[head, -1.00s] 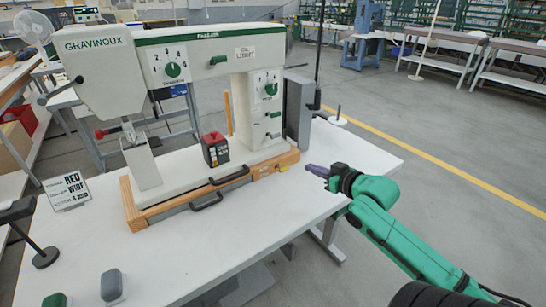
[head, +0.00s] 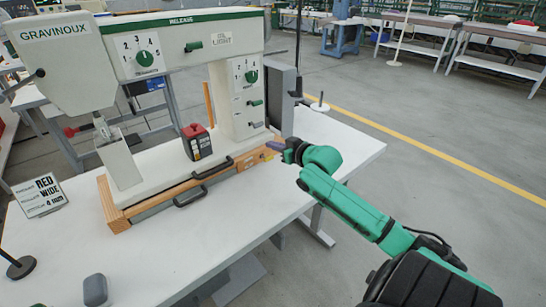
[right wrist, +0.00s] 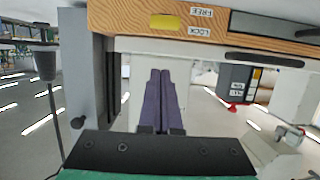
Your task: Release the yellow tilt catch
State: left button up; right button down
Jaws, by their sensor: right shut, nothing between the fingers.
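The yellow tilt catch (right wrist: 165,21) is a small yellow block on the wooden base (right wrist: 265,47) of the press, at the top of the right wrist view. White FREE (right wrist: 201,12) and LOCK (right wrist: 197,31) labels sit beside it. My right gripper (right wrist: 160,73) has its purple fingers shut together and empty. In the right wrist view its tips point toward the base, below the catch in the picture; contact cannot be told. In the head view my right gripper (head: 270,150) is at the right end of the base's front face. My left gripper is out of view.
The white and green press (head: 195,35) stands on a white table (head: 240,220). A red-topped dark box (head: 196,143) sits on its bed. Black handles (head: 190,197) stick out from the base front. A grey upright box (head: 283,98) stands behind. The table front is mostly clear.

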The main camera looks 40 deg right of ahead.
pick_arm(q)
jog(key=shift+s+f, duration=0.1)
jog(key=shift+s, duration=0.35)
pick_arm(e)
jog(key=shift+w+f, duration=0.1)
jog(key=shift+f, duration=1.95)
jog(key=shift+s+f+p, duration=0.2)
jog(key=shift+s+p, duration=0.05)
jog(key=shift+p, duration=0.5)
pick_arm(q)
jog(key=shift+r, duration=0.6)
pick_arm(e)
jog(key=shift+f, duration=0.25)
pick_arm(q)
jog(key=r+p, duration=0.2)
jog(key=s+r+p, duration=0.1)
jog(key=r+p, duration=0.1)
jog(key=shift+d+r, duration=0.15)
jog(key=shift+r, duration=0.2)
pick_arm(e)
jog(key=r+v, duration=0.2)
jog(key=v, duration=0.9)
jog(key=shift+w+r, duration=0.2)
jog(key=shift+r, duration=0.15)
jog(key=shift+w+a, duration=0.1)
